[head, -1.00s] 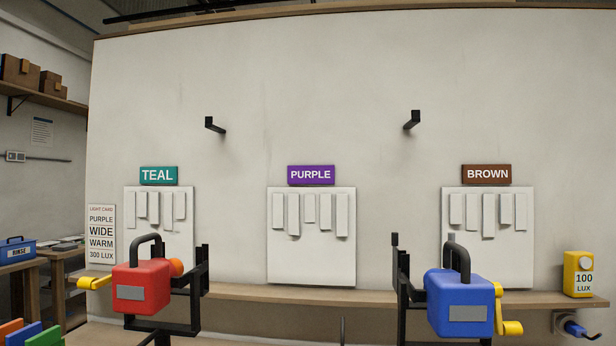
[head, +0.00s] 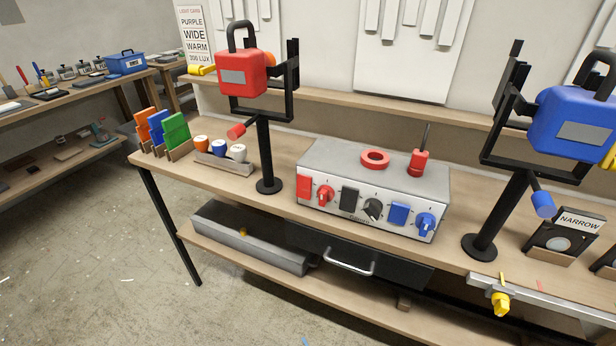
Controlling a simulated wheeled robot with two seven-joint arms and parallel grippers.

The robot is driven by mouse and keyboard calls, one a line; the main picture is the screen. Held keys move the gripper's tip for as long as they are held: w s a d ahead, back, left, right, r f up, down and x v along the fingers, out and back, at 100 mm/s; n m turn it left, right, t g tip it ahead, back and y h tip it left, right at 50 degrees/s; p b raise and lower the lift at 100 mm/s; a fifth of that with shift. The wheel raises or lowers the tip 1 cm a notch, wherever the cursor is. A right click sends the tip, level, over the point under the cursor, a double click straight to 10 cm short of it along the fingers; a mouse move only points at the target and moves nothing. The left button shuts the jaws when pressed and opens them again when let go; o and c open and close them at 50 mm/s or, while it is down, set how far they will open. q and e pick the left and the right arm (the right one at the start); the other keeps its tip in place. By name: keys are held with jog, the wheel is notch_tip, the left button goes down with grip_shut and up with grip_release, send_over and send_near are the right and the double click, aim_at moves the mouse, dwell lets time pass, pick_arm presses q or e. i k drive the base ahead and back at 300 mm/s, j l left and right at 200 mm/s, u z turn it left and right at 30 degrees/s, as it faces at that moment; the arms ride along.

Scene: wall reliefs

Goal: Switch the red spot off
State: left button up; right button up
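The red spot (head: 240,75) is a red lamp head with a black handle. It sits in a black yoke on a black stand at the bench's left part. A grey control box (head: 372,160) stands on the bench to its right. Its front has a red rocker switch (head: 304,187) and a red knob (head: 325,195) at the left. A black rocker and knob are in the middle, and a blue rocker and knob at the right. I cannot tell whether the red spot is lit. Neither of my grippers is in view.
A blue spot (head: 572,122) stands at the right. A red ring (head: 375,158) and a red plug-like piece (head: 419,161) are on the box top. Coloured cards (head: 160,133) and small pots (head: 219,150) stand left of the red stand. Bench space before the box is narrow.

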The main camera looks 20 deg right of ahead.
aim_at(303, 190)
jog(key=j, duration=0.55)
jog(key=j+z, duration=0.15)
jog(key=j, duration=0.4)
jog(key=k+j, duration=0.15)
jog(key=j, duration=0.4)
jog(key=j+z, duration=0.15)
jog(key=j, duration=0.4)
jog(key=k, duration=0.05)
